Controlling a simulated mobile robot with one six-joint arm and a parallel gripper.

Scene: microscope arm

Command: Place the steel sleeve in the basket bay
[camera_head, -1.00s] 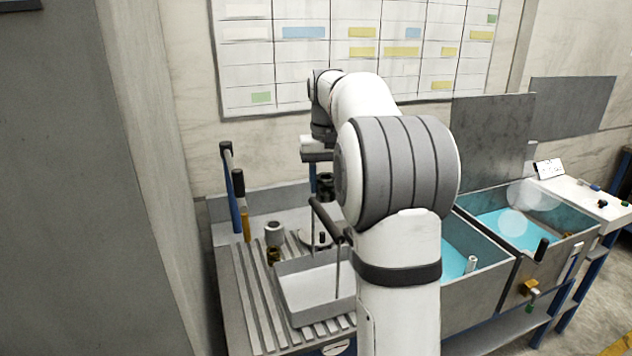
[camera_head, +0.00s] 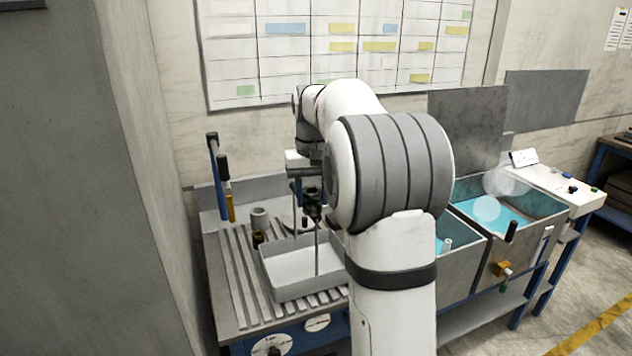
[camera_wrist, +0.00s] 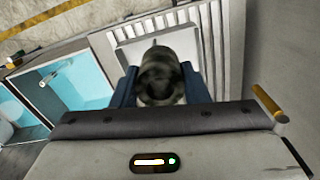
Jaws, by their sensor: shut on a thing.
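The steel sleeve, a dark hollow cylinder, is held between the blue fingers of my gripper (camera_wrist: 158,88), with the sleeve's open end (camera_wrist: 160,78) facing the wrist camera. In the head view the dark sleeve (camera_head: 313,197) hangs under my wrist, at the basket's back right. The basket (camera_head: 283,291) is a shallow pale grey tray with an upright handle, on the ribbed drain board. In the wrist view the basket (camera_wrist: 128,52) lies beyond the sleeve, which covers part of it. My arm hides the basket's right side, and I cannot make out separate bays.
Upright tools with black handles (camera_head: 223,170) rise at the back left. Blue-filled tanks (camera_head: 497,222) lie right of my arm.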

